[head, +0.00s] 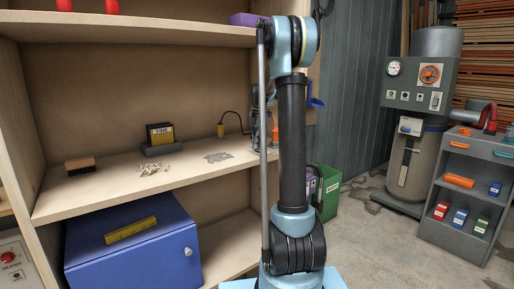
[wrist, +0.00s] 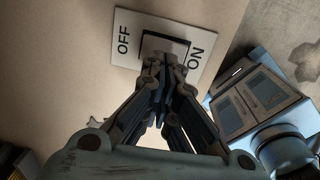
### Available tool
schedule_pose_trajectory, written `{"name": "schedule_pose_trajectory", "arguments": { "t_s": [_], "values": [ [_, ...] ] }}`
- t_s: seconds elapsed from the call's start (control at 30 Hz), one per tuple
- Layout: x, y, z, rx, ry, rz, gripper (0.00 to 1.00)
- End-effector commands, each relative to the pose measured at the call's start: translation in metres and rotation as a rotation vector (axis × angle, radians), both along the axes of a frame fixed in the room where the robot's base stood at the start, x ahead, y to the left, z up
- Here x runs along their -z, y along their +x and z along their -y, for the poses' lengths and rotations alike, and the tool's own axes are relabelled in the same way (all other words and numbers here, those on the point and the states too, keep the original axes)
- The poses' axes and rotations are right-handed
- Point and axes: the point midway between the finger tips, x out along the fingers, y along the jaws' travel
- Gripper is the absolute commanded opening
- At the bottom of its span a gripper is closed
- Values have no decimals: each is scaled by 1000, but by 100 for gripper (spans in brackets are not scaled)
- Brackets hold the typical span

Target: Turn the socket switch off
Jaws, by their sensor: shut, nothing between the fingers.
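The socket switch (wrist: 178,43) shows at the top of the wrist view as a dark rocker in a white plate (wrist: 134,18). The plate is marked OFF on the left and ON on the right. It sits on a pale tan panel. My gripper (wrist: 158,66) is shut and empty, with its fingertips at the lower edge of the rocker, overlapping it in the picture. I cannot tell whether they touch it or which way the rocker is tipped. In the head view neither the switch nor my gripper can be made out; my arm stands upright in front.
A wooden shelf unit (head: 110,185) holds a brush (head: 80,163), a black and yellow box (head: 160,134) and a blue cabinet (head: 132,240). A green bin (head: 329,190), a grey machine (head: 417,85) and a grey cart (head: 462,190) stand to the right. Some concrete floor is clear between them.

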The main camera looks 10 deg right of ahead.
Motion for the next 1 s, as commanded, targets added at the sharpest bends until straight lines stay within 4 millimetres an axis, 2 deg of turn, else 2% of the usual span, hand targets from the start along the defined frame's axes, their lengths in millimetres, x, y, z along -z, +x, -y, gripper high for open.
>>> {"name": "schedule_pose_trajectory", "arguments": {
  "t_s": [0.6,0.8,1.0],
  "values": [
    [-106,11,-11,-5,0,-1,0],
    [-125,13,-12,-5,0,-1,0],
    [-130,14,-12,-5,0,-1,0]
  ]
}}
